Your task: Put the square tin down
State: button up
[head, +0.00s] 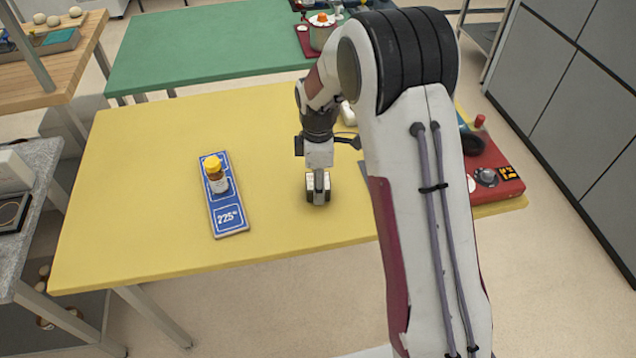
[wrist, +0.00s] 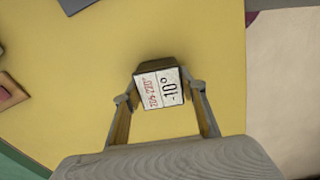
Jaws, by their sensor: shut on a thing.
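My gripper (head: 318,172) points down over the yellow table (head: 160,150), right of its middle. It is shut on the square tin (head: 311,196), a small dark-sided block. In the wrist view the tin (wrist: 162,88) sits between the two fingertips (wrist: 160,94), its white top marked "-10°" in black with red print beside it. The tin is low at the tabletop, but I cannot tell whether its base touches. The fingers hide part of its sides.
A blue board (head: 230,218) marked "225" lies left of my gripper, with a yellow-capped brown bottle (head: 214,175) standing on it. A red panel (head: 490,175) with knobs is at the table's right end. Clear yellow surface lies between board and tin.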

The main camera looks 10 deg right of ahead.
jog(key=shift+f, duration=0.15)
jog(key=o, duration=1.3)
jog(key=shift+w+a+r, duration=0.1)
jog(key=shift+w+r, duration=0.1)
jog(key=shift+r, duration=1.4)
jog(key=shift+w+a+r, duration=0.1)
jog(key=shift+w+r, duration=0.05)
jog(key=shift+r, duration=2.15)
